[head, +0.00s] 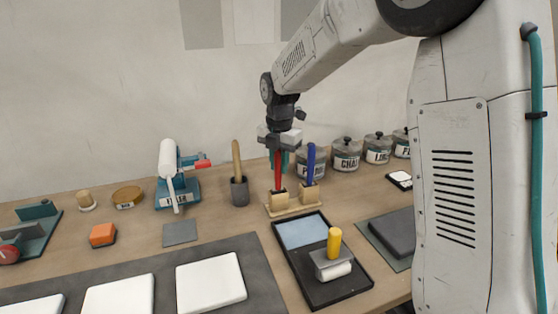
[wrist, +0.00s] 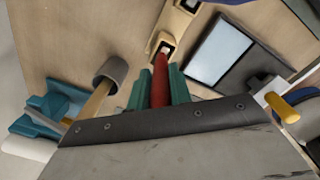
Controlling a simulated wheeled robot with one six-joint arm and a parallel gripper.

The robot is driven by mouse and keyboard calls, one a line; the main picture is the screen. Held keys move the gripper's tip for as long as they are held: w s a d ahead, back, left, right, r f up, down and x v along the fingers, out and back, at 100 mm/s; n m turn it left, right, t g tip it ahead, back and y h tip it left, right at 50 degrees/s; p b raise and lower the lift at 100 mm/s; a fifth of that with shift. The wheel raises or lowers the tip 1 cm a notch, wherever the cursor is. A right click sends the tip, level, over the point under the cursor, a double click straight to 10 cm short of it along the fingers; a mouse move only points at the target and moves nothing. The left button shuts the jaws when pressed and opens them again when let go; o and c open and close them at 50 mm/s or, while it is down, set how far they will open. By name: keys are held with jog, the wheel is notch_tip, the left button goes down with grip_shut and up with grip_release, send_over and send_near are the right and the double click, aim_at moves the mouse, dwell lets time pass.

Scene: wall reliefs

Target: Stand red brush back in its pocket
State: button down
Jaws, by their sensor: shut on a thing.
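The red brush (head: 277,174) hangs upright in my gripper (head: 277,154), which is shut on its upper part. Its lower end is at the left pocket of the wooden holder (head: 290,208); I cannot tell whether it is inside or just above. In the wrist view the red brush (wrist: 160,83) sits between the green fingers of my gripper (wrist: 158,88) and points at a pocket with a dark opening (wrist: 171,46). A blue brush (head: 310,166) stands in the holder's right pocket.
A grey cup with a wooden handle (head: 239,190) stands left of the holder. A black tray (head: 290,268) with a yellow-handled roller (head: 334,245) lies in front. Several lidded jars (head: 346,155) line the wall at right. White tiles (head: 210,282) lie on a dark mat.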

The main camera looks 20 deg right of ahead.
jog(key=shift+f, duration=0.15)
jog(key=c, duration=0.7)
grip_release()
jog(key=shift+r, duration=4)
